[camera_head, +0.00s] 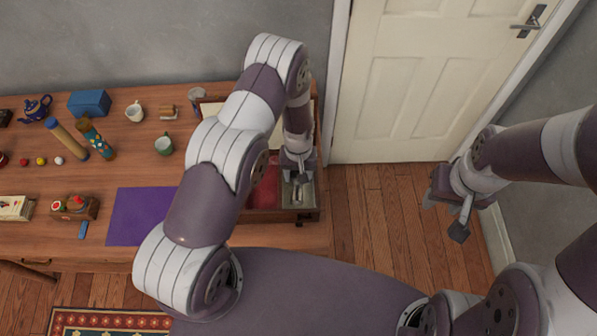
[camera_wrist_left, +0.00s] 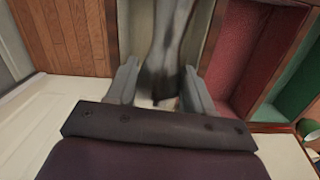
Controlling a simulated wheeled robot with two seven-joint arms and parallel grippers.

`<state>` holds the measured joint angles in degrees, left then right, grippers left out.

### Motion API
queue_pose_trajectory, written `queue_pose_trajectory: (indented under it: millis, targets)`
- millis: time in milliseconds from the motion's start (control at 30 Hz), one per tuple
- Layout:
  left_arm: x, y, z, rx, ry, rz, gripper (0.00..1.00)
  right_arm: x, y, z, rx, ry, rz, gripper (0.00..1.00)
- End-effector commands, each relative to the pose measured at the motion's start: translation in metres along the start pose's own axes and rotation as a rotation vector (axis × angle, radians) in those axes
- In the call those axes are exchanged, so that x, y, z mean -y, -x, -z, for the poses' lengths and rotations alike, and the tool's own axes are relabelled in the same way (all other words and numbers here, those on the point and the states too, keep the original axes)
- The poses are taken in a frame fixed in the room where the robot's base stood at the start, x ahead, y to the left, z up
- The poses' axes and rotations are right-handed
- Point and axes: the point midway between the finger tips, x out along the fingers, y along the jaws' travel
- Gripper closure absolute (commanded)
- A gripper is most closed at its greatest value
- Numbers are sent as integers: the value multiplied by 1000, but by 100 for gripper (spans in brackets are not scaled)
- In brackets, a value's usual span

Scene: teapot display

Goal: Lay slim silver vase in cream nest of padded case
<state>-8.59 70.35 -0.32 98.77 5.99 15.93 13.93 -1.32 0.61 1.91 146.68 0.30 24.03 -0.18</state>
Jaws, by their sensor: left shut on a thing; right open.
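The slim silver vase (camera_head: 297,192) is at the right end of the padded case (camera_head: 300,216). My left gripper (camera_head: 297,178) is shut on it. In the left wrist view the vase (camera_wrist_left: 172,40) runs between the two fingers (camera_wrist_left: 158,88), lengthwise along the cream nest (camera_wrist_left: 141,28). I cannot tell whether it touches the nest floor. The red nest (camera_wrist_left: 248,50) lies beside the cream one, with a green nest (camera_wrist_left: 295,85) beyond it. My left arm hides much of the case in the head view. My right gripper (camera_head: 447,213) is open and empty, off to the right.
A door (camera_head: 420,80) stands behind. Bare floor (camera_head: 370,215) lies right of the table.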

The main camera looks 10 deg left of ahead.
Motion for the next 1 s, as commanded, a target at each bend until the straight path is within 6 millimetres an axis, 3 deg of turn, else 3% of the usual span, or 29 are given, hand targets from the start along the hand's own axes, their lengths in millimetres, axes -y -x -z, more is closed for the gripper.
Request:
queue_pose_trajectory:
  millis: [133,300,800,833,867,1000]
  targets:
    - [-1,-11,2,-3,1,-1,88,0,6,1,0,0,0,57]
    - [-1,-12,2,-3,0,-1,88,0,5,0,0,0,0,57]
    - [-1,-23,3,-4,0,-1,88,0,-8,-1,0,0,0,57]
    - [-1,-24,3,-3,0,-1,45,0,-7,-1,0,0,0,57]
    - [-1,-24,3,-3,0,-1,37,0,-7,-1,0,0,0,57]
    - [-1,-24,3,-3,0,-1,37,0,-7,-1,0,0,0,57]
